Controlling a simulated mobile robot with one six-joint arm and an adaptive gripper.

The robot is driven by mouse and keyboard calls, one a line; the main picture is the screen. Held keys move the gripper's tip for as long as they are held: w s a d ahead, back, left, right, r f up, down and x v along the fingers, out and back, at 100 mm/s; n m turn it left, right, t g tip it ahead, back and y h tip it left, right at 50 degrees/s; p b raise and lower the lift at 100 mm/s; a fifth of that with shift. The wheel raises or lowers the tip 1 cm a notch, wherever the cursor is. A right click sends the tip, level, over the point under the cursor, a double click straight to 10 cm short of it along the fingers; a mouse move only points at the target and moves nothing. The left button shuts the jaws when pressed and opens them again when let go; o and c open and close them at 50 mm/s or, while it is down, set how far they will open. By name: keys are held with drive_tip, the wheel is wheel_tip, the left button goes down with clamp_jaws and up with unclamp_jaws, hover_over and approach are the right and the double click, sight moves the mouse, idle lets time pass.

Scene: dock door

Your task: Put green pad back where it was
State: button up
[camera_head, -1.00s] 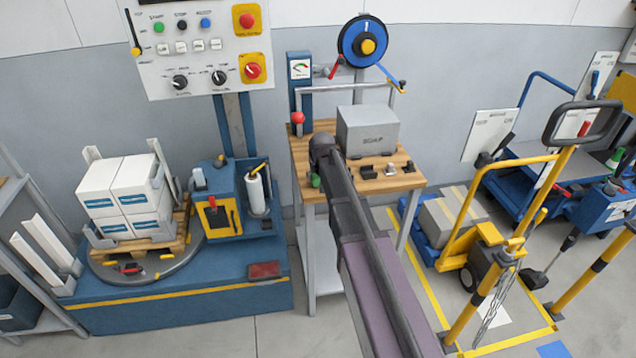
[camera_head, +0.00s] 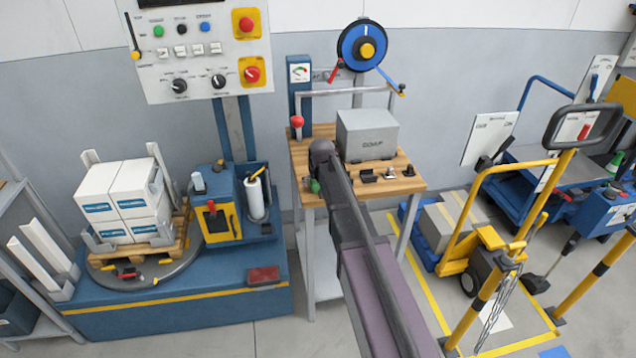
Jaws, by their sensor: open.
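A small green object (camera_head: 314,186) shows at the left front part of the wooden bench top (camera_head: 420,184), right beside my dark arm. It is partly hidden, so I cannot tell whether it is the green pad or what it rests on. My arm reaches up from the bottom of the picture, and its rounded dark end stands over the left part of the bench. My gripper and its fingertips cannot be made out; the arm hides that spot. I see nothing held.
A grey box (camera_head: 367,137) and several small dark fittings (camera_head: 368,176) sit on the bench. A red-knobbed lever (camera_head: 297,122) stands at its left. Left is a turntable (camera_head: 130,282) with stacked white boxes (camera_head: 120,200); right is a yellow-framed truck (camera_head: 455,245).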

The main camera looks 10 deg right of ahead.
drive_tip(key=shift+r, duration=0.15)
drive_tip(key=p+v, duration=1.1)
drive_tip(key=v, duration=0.1)
idle(0.6)
idle(0.7)
drive_tip(key=s+f+g, duration=0.1)
drive_tip(key=s+g, duration=0.3)
drive_tip(key=s, duration=2)
drive_tip(key=shift+s+d+f+g, duration=0.15)
drive_tip(key=shift+s+f+g, duration=0.05)
drive_tip(key=shift+g, duration=0.1)
